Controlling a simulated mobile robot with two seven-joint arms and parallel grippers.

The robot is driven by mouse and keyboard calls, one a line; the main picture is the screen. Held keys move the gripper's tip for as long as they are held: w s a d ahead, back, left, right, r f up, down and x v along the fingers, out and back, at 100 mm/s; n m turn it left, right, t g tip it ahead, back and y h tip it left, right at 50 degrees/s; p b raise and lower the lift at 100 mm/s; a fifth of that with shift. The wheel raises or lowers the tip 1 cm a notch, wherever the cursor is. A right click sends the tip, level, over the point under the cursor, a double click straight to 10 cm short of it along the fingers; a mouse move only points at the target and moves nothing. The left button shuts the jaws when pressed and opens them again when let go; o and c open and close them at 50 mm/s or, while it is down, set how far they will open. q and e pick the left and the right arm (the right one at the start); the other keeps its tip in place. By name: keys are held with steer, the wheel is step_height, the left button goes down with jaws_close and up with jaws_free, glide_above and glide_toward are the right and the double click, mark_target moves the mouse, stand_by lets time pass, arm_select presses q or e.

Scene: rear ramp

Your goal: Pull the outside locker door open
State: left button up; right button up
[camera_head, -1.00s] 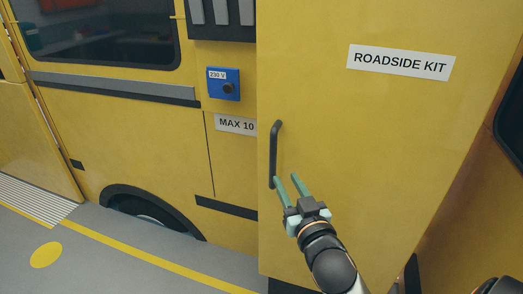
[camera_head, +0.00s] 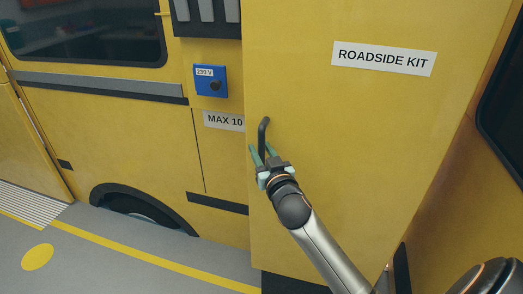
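The locker door is a tall yellow panel (camera_head: 350,150) labelled "ROADSIDE KIT" (camera_head: 384,58). Its left edge cuts across the view and covers the end of a "MAX 10" sign. A dark vertical bar handle (camera_head: 263,132) is near that left edge. My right gripper (camera_head: 261,150) is at the lower half of the handle, its two green fingers apart, one on each side of the bar. I see no clear sign of the fingers pressing on it. The handle's lower end is partly hidden by the gripper. My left gripper is not in view.
A blue 230 V socket box (camera_head: 210,81) and the "MAX 10" sign (camera_head: 223,121) are on the van side left of the door. A wheel arch (camera_head: 140,205) is low on the left. Grey floor with a yellow line (camera_head: 150,262) lies clear in front.

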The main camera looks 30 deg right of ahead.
jaws_close()
stand_by(1.4)
